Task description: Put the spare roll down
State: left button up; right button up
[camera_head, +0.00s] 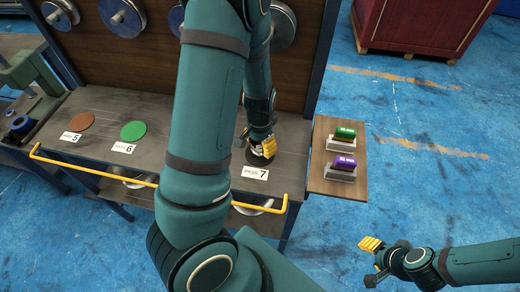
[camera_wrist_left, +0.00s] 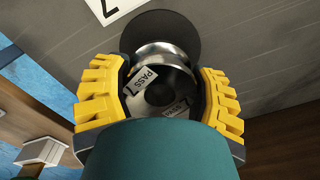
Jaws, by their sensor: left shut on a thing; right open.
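My left gripper (camera_head: 262,148) is at the right part of the bench, over the dark round pad behind the card with a 7. In the left wrist view its yellow fingers are shut on both sides of a shiny metal roll (camera_wrist_left: 165,60) with small PASS tags. The dark round pad (camera_wrist_left: 190,28) shows just beyond the roll. I cannot tell whether the roll touches it. In the head view the arm and fingers mostly hide the roll. My right gripper (camera_head: 370,244) is open and empty, out over the floor at the lower right.
A brown pad (camera_head: 82,122) and a green pad (camera_head: 133,131) lie on the bench (camera_head: 95,105) to the left. A yellow rail (camera_head: 95,172) runs along its front. A side shelf (camera_head: 325,188) holds a green item (camera_head: 345,133) and a purple item (camera_head: 345,162) on bases.

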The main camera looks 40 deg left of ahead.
pick_arm(q)
jog(key=shift+f, duration=1.3)
jog(key=shift+b, duration=0.3)
jog(key=shift+f, duration=0.2)
jog(key=o, duration=1.4)
jog(key=shift+r, duration=0.1)
jog(key=shift+r, duration=0.15)
notch_tip(320, 180, up, 12)
jog(key=p, duration=0.3)
jog(key=shift+p, duration=0.3)
